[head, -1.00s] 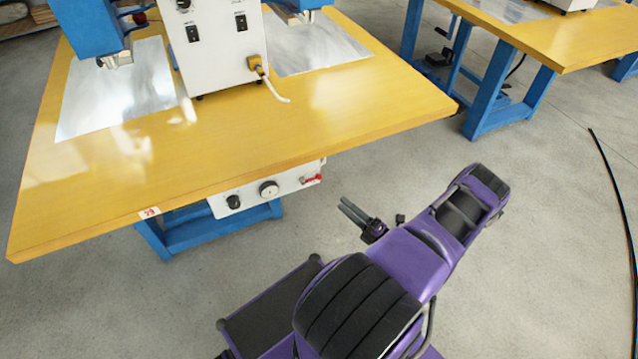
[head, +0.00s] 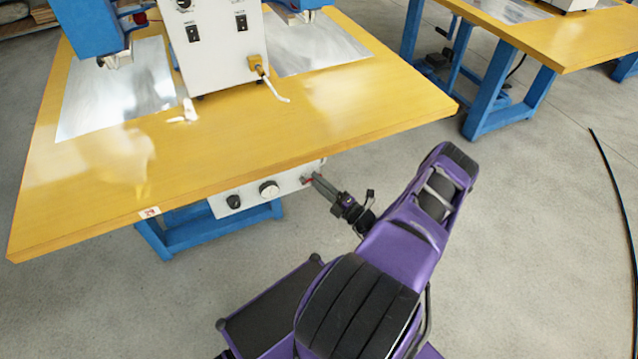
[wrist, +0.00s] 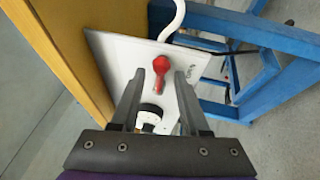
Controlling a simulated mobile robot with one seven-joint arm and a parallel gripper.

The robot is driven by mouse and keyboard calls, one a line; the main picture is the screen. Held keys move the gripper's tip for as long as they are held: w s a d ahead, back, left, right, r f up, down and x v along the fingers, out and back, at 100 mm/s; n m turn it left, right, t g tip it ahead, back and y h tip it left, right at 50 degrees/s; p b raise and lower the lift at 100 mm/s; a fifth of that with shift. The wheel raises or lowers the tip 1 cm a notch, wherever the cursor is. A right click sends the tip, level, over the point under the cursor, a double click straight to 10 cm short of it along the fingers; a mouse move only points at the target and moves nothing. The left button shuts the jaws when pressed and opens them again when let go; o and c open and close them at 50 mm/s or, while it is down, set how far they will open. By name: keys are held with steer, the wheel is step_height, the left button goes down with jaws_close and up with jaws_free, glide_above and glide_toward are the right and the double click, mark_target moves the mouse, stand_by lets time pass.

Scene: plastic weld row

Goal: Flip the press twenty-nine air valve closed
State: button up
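The red air valve lever (wrist: 160,68) sits on a white panel (wrist: 118,50) under the press table. In the wrist view its rounded end is up and its narrow arm points down toward the gauge. My gripper (wrist: 161,80) is open, with one finger on each side of the lever and a visible gap to both; I cannot tell whether they touch it. In the head view my gripper (head: 317,181) is at the right end of the panel (head: 250,194) and mostly hides the lever. The table's edge carries a small red-marked number tag (head: 149,212).
The yellow tabletop (head: 230,150) overhangs the panel; its edge is close beside my gripper. A round gauge (wrist: 150,117) and a black knob (head: 233,201) are on the panel. A white hose (wrist: 178,22) and blue frame (wrist: 240,85) lie beyond.

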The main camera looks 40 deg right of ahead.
mark_target(301, 172)
jaws_close()
steer(key=shift+r, duration=0.15)
steer(key=n, duration=0.1)
steer(key=r+n+g+p, duration=0.1)
steer(key=n, duration=0.1)
steer(key=shift+d, duration=0.1)
steer(key=r+n+g+p, duration=0.1)
steer(key=n, duration=0.1)
steer(key=r+n+g+p, duration=0.1)
steer(key=n+p, duration=0.1)
steer(key=shift+a+p, duration=0.3)
steer(key=n+p, duration=0.1)
steer(key=a+r+n+g+h+p, duration=0.1)
steer(key=p, duration=0.1)
steer(key=n+p, duration=0.1)
steer(key=n, duration=0.1)
steer(key=shift+w+a+r+g+h+p, duration=0.2)
steer(key=shift+w+g+h+p, duration=0.1)
steer(key=shift+g+p, duration=0.1)
steer(key=shift+a+n+g+h+p, duration=0.4)
steer(key=shift+n+p, duration=0.35)
steer(key=shift+n, duration=0.25)
steer(key=shift+w+a+n+g+h+p, duration=0.2)
steer(key=shift+a+n+g+h+p, duration=0.15)
steer(key=shift+n+h, duration=0.4)
steer(key=shift+r, duration=0.1)
